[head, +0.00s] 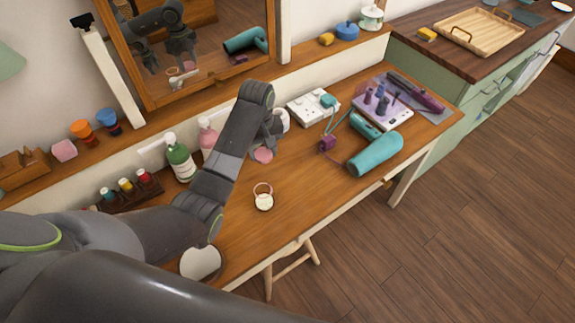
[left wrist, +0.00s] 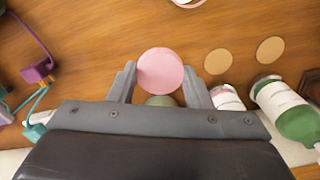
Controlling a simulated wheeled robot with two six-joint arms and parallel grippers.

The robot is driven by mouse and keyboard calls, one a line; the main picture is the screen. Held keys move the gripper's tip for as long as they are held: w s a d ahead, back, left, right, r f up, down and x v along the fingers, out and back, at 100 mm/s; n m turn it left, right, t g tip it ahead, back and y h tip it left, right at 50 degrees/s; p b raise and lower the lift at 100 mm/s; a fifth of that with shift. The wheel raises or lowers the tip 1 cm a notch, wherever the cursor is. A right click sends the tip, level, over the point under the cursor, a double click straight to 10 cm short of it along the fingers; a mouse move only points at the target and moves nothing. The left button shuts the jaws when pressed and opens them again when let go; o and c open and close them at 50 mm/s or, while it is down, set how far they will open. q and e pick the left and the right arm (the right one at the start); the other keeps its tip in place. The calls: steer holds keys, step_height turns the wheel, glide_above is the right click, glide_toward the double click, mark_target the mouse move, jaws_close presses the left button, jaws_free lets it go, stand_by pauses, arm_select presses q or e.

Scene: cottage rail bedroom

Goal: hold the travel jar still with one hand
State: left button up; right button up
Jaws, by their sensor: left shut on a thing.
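The travel jar, with a round pink lid (left wrist: 160,70), stands between the fingers of my left gripper (left wrist: 160,85) in the left wrist view. A bit of green shows just below the lid; most of the jar's body is hidden. In the head view the pink lid (head: 263,155) shows at the end of my left arm, over the wooden table (head: 300,185). My left gripper (head: 267,138) is shut on the jar, one finger on each side. My right gripper is in neither view.
A green pump bottle (head: 180,160) and a pink bottle (head: 207,140) stand close by. A small round cream item with a pink ring (head: 263,201) lies nearer the front edge.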

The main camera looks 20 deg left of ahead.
arm_select(q)
steer(key=shift+f+m, duration=0.3)
steer(key=shift+f, duration=0.2)
glide_above(265, 177)
step_height(265, 177, down, 4)
steer(key=shift+s+d+f, duration=0.1)
steer(key=shift+f, duration=2.45)
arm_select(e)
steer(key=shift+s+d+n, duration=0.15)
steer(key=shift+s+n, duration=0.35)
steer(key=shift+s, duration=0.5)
arm_select(q)
steer(key=shift+f, duration=0.15)
steer(key=o, duration=1.1)
